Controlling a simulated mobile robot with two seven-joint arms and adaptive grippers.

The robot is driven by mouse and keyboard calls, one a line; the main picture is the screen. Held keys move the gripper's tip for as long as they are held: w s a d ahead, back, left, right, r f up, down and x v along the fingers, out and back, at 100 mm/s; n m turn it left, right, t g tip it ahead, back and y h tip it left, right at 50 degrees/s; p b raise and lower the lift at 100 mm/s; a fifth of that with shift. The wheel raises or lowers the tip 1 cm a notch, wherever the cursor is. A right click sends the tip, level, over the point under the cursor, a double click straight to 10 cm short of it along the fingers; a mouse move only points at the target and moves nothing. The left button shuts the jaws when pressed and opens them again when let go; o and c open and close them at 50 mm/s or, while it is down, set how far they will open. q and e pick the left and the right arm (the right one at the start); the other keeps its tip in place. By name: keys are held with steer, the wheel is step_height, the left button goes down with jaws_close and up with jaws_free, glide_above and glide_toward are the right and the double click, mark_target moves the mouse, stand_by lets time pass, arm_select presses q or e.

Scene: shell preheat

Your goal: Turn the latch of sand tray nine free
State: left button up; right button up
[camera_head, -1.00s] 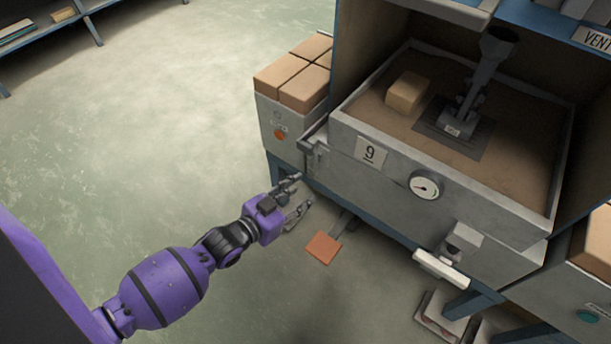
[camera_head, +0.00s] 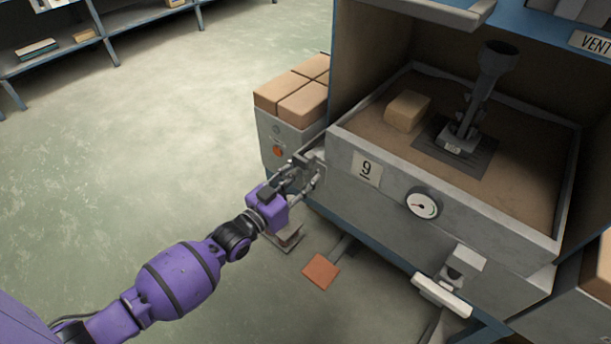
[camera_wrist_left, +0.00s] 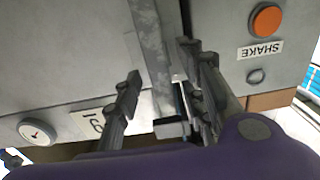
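Sand tray nine (camera_head: 400,215) is a grey metal drawer full of sand, with a "9" plate (camera_head: 366,169) on its front. Its latch (camera_head: 314,158) is a grey metal piece at the tray's left front corner. In the left wrist view the latch shows as a pale upright bar (camera_wrist_left: 155,55) with a block at its lower end. My left gripper (camera_head: 303,180) is at this corner, partly covering the latch. In the wrist view its fingers (camera_wrist_left: 160,95) are spread, one on each side of the bar. I cannot tell whether either finger touches it. My right gripper is out of view.
A grey box with tan blocks (camera_head: 290,95) stands close left of the tray. An orange pad (camera_head: 321,271) is near the floor below. The floor at left is clear.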

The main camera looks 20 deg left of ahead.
arm_select(q)
steer(key=shift+w+d, duration=0.2)
steer(key=shift+w, duration=0.35)
steer(key=shift+c, duration=0.3)
jaws_close()
steer(key=shift+r, duration=0.1)
